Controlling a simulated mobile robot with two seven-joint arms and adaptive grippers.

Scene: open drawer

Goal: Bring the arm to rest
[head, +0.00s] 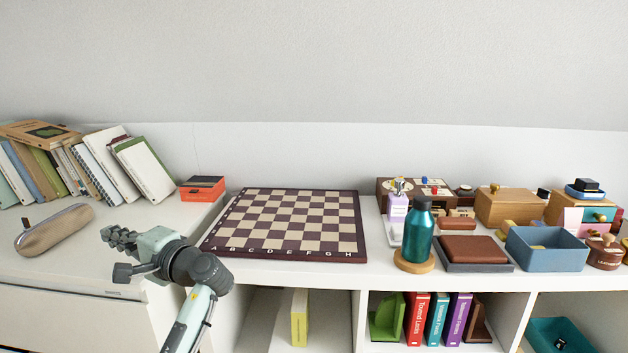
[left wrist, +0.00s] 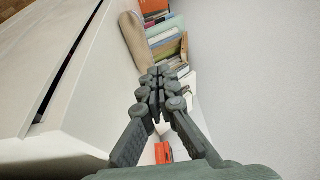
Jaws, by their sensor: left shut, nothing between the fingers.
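My left gripper (head: 110,237) is in front of the left cabinet, level with its top edge in the head view, its fingers pointing left. It is shut with nothing between the fingers. In the left wrist view its dark fingers (left wrist: 160,78) meet in the middle of the picture. The white cabinet (head: 100,262) is behind and beside the gripper. A dark slot (left wrist: 62,85) runs along its front in the left wrist view; I cannot tell how far any drawer is open. My right gripper is not in view.
A tan pencil case (head: 55,230) lies on the cabinet near leaning books (head: 100,165) and an orange-black box (head: 202,188). A chessboard (head: 213,240) lies right of the arm. Farther right are a teal bottle (head: 420,230) and a blue bin (head: 546,258).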

